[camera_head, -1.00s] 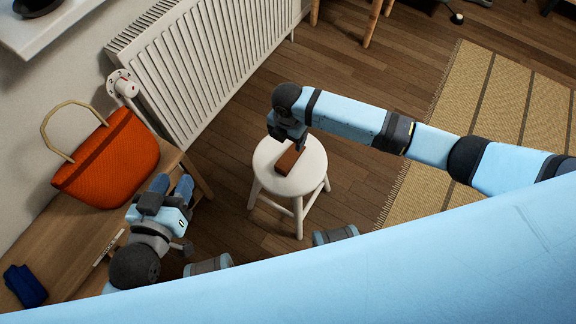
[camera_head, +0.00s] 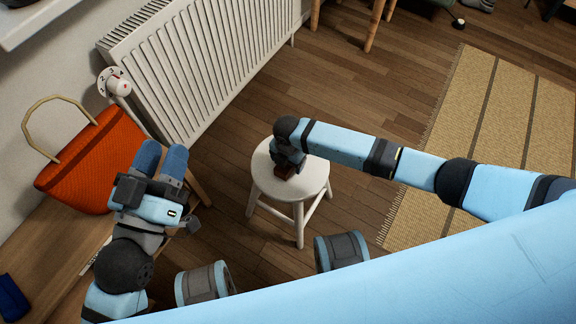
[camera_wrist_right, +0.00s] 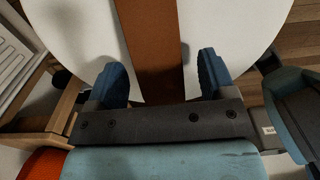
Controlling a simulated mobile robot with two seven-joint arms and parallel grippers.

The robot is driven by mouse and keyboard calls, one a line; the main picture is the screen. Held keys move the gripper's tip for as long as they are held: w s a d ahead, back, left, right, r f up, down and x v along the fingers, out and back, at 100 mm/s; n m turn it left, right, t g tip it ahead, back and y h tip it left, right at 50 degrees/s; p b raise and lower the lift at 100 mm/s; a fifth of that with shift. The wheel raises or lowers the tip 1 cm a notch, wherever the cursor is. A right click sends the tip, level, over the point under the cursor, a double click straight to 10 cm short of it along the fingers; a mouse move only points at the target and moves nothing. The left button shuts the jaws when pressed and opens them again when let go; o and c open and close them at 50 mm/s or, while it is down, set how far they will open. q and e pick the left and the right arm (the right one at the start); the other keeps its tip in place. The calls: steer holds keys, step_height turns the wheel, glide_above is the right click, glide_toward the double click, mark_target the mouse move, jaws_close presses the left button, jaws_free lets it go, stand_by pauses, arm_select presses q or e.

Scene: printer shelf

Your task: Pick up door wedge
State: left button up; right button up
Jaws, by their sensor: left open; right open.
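The door wedge, a brown block, lies on the round white stool (camera_head: 313,178). In the head view only a small part of the wedge (camera_head: 285,172) shows under my right gripper (camera_head: 287,163). In the right wrist view the wedge (camera_wrist_right: 153,40) runs between the two blue fingers of my right gripper (camera_wrist_right: 162,75), which is open, with a gap on each side. The wedge's near end is hidden behind the gripper body. My left gripper (camera_head: 161,162) is open and empty, close to the orange bag, away from the stool.
An orange bag (camera_head: 80,170) stands on a wooden bench (camera_head: 50,245) at the left, with a dark blue item (camera_head: 12,298) on it. A white radiator (camera_head: 195,65) is along the wall behind. A woven rug (camera_head: 480,130) lies on the right.

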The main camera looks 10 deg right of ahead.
steer(key=shift+f, duration=0.45)
steer(key=c, duration=1)
steer(key=shift+r, duration=0.1)
steer(key=shift+c, duration=0.2)
steer(key=shift+r, duration=0.1)
